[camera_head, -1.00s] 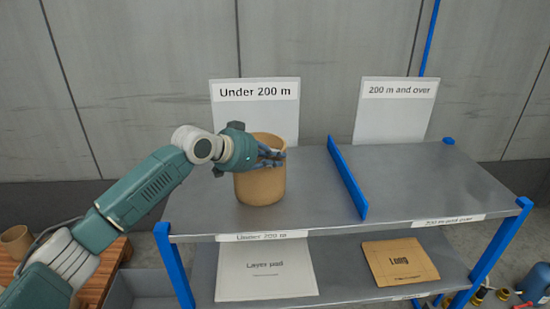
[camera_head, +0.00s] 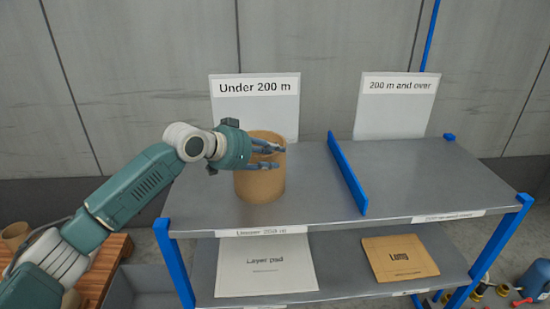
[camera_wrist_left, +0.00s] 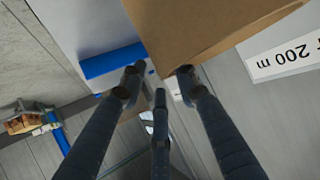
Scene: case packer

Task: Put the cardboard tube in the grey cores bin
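A brown cardboard cylinder (camera_head: 258,186) stands upright on the left half of the upper shelf, under the "Under 200 m" sign. In the left wrist view its brown surface (camera_wrist_left: 195,25) fills the top right. My left gripper (camera_head: 272,156) has its fingers spread and in front of the cylinder's upper side. In the wrist view the gripper (camera_wrist_left: 158,85) shows its fingers apart with nothing between them; whether one touches the cylinder is unclear. A grey bin (camera_head: 140,284), partly cut off, sits low at the left. My right gripper is out of view.
A blue divider (camera_head: 347,174) splits the upper shelf (camera_head: 430,180); its right half is bare. A layer pad (camera_head: 266,268) and a brown "Long" pad (camera_head: 400,257) lie on the lower shelf. Another brown tube (camera_head: 15,235) shows by the wooden slats (camera_head: 105,262) at far left.

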